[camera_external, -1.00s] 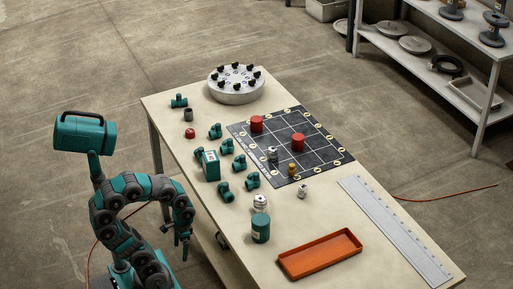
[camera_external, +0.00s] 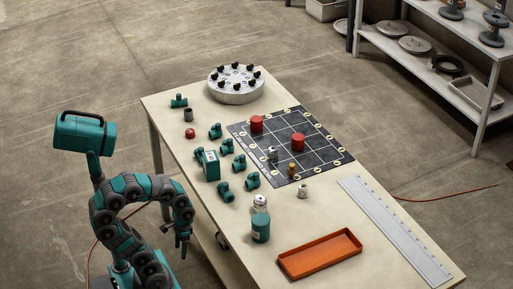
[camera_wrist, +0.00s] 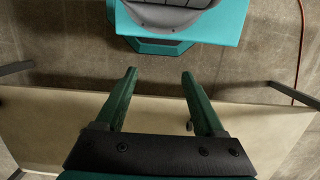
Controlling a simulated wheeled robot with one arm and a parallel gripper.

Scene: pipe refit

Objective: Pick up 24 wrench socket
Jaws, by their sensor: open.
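Several silver sockets stand on the table (camera_external: 365,255). One silver socket (camera_external: 260,202) stands close behind a teal cylinder (camera_external: 260,232), a smaller one (camera_external: 302,190) stands to its right, and another (camera_external: 272,154) is on the dark grid mat (camera_external: 283,130). Their size marks are too small to read, so I cannot tell which is the 24. My gripper (camera_external: 183,238) hangs beside the table's left long edge, apart from all sockets. In the wrist view my gripper (camera_wrist: 158,80) is open and empty, and no socket shows there.
Teal pipe fittings (camera_external: 224,190) and a teal box (camera_external: 208,165) stand along the table's left side. Red cylinders (camera_external: 297,142) stand on the mat. An orange tray (camera_external: 320,254) and a long ruler (camera_external: 395,230) lie at the front right. A round holder (camera_external: 236,92) stands at the back.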

